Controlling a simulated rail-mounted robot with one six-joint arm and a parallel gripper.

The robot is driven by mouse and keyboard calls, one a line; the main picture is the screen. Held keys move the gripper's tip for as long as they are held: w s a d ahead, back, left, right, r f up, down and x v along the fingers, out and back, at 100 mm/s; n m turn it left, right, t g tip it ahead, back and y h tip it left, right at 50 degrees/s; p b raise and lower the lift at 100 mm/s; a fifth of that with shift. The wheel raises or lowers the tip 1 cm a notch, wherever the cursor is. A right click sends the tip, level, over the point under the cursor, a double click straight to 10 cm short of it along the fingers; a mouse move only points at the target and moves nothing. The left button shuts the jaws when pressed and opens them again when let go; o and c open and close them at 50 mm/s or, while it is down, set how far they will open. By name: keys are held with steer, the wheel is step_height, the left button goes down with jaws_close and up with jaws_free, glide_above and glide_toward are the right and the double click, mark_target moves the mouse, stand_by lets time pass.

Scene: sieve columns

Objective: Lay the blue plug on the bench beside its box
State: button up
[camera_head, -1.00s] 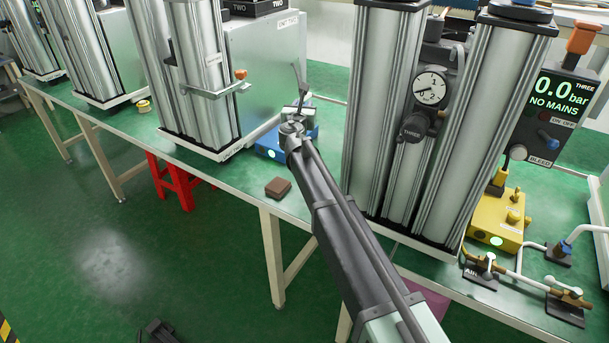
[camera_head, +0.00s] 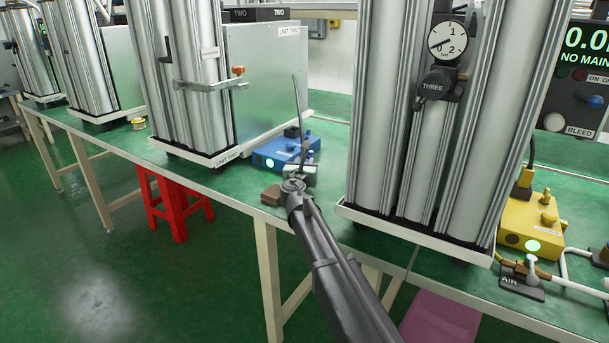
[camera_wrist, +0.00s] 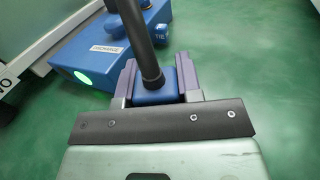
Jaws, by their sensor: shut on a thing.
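The blue plug (camera_wrist: 152,97) is between the purple fingers of my gripper (camera_wrist: 156,82) in the wrist view. A thick black cable (camera_wrist: 132,22) rises from it. My gripper is shut on the plug. In the head view my gripper (camera_head: 299,172) is just in front of the blue box (camera_head: 275,153), low over the bench. The box also shows in the wrist view (camera_wrist: 92,55), up and left of the plug and apart from it, with a lit green lamp. The plug's underside is hidden, so I cannot tell whether it touches the green bench (camera_head: 328,135).
A brown block (camera_head: 271,195) lies at the bench's front edge, left of my gripper. Column unit two (camera_head: 190,80) stands to the left and column unit three (camera_head: 425,130) close on the right. A yellow box (camera_head: 530,222) stands further right. Green bench shows bare right of the plug.

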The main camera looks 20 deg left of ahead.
steer(key=shift+r, duration=0.15)
steer(key=shift+f, duration=0.25)
steer(key=o, duration=0.9)
steer(key=shift+o, duration=0.2)
steer(key=shift+r, duration=0.2)
steer(key=s, duration=0.4)
steer(key=s+d, duration=0.1)
steer(key=s, duration=0.3)
steer(key=s+d, duration=0.1)
steer(key=s, duration=0.3)
steer(key=shift+d, duration=0.15)
